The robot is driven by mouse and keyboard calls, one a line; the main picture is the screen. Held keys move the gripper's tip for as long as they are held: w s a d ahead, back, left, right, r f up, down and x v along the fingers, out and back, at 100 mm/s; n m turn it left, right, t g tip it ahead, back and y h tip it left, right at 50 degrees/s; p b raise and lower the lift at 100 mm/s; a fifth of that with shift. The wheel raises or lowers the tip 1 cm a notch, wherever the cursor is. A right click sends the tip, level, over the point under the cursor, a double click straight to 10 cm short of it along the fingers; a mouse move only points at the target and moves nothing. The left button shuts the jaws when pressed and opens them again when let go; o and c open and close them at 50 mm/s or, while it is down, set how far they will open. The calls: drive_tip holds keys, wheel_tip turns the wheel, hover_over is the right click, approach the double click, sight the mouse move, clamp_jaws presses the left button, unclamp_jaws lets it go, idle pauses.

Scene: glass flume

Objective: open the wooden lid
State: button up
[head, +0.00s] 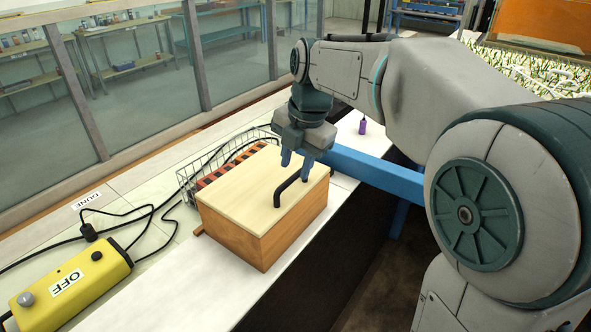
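The wooden lid (245,185) is a pale flat board lying level on top of a brown wooden box (275,235). The lid looks closed, with no gap visible along its near edges. A black bar handle (290,189) stands on the lid near its right side. My gripper (297,163) points down over the far right part of the lid, by the far end of the handle. Its two blue fingers are apart, with a gap between them. I cannot tell whether either finger touches the handle or lid.
A wire basket (207,163) and an orange-and-black striped strip (228,165) lie behind the box. A yellow control box (72,290) marked OFF, with black cables, sits at left. A purple bottle (362,126) stands beyond my gripper. White counter is free in front of the box.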

drive_tip(key=shift+w+a+f, duration=0.1)
drive_tip(key=shift+a+f, duration=0.1)
drive_tip(key=shift+f, duration=1.1)
clamp_jaws()
drive_tip(key=shift+d, duration=0.1)
drive_tip(key=shift+r, duration=0.1)
